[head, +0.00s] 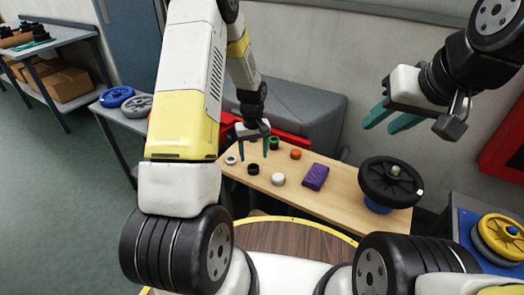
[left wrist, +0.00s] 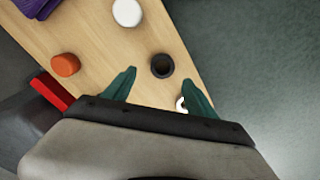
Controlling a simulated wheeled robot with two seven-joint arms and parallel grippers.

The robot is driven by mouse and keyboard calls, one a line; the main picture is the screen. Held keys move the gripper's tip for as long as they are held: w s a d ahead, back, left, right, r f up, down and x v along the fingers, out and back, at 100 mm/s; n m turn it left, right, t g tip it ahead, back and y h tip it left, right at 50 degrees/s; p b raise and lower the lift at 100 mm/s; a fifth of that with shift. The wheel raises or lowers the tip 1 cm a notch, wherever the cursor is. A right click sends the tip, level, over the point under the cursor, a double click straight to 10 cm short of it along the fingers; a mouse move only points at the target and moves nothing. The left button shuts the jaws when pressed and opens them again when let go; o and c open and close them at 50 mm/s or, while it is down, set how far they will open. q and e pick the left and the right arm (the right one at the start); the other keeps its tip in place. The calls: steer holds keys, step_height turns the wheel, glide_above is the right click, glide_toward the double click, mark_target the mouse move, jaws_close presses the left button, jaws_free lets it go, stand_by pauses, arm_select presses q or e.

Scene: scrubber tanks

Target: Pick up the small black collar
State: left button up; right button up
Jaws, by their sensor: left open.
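The small black collar (head: 253,169) stands on the light wood table, with its hollow top facing up. In the left wrist view the collar (left wrist: 162,66) lies just ahead of the gap between my fingertips, untouched. My left gripper (head: 253,155) is open and empty, pointing down above the table near the collar. Its teal fingers also show in the left wrist view (left wrist: 160,80). My right gripper (head: 386,121) is open and empty, held high at the right, well away from the collar.
A white ring (head: 231,160) lies left of the collar, partly hidden by a finger in the wrist view. A white cap (head: 278,179), an orange piece (head: 295,154), a green-and-black piece (head: 274,143) and a purple block (head: 315,177) are nearby. A black disc (head: 388,182) stands at the right.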

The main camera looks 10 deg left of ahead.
mark_target(253, 164)
arm_select(q)
steer(key=f, duration=0.5)
steer(key=shift+s+a+f, duration=0.1)
steer(key=shift+s+f, duration=0.15)
jaws_close()
